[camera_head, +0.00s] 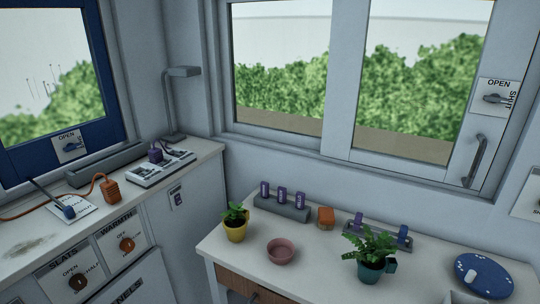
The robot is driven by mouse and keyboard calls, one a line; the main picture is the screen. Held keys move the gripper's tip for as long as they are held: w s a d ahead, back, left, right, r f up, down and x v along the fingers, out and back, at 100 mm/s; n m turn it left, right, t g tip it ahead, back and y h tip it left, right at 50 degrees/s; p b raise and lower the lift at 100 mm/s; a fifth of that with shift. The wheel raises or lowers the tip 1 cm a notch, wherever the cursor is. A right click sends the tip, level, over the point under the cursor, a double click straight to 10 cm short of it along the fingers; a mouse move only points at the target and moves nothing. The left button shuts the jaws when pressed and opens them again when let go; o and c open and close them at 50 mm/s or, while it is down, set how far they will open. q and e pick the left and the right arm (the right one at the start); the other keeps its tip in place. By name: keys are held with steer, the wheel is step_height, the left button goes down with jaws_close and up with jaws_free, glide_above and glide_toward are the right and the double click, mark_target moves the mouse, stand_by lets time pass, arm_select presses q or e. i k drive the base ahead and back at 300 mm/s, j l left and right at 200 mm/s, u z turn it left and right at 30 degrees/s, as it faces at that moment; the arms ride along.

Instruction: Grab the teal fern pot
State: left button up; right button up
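The teal fern pot (371,271) stands upright on the white table at the right, in the head view. Green fern fronds (371,243) spread over its rim and hide part of it. A teal handle-like part (390,264) shows on its right side. Neither of my grippers is in view, and nothing is touching the pot.
On the same table (325,281) are a yellow pot (235,230), a pink bowl (281,251), an orange block (326,217), a rack with purple items (282,207) and a blue speckled plate (483,276). A grey rack (413,244) stands close behind the fern. A counter (110,188) stands left.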

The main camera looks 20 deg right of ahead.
mark_target(372, 262)
steer(key=z, duration=1.4)
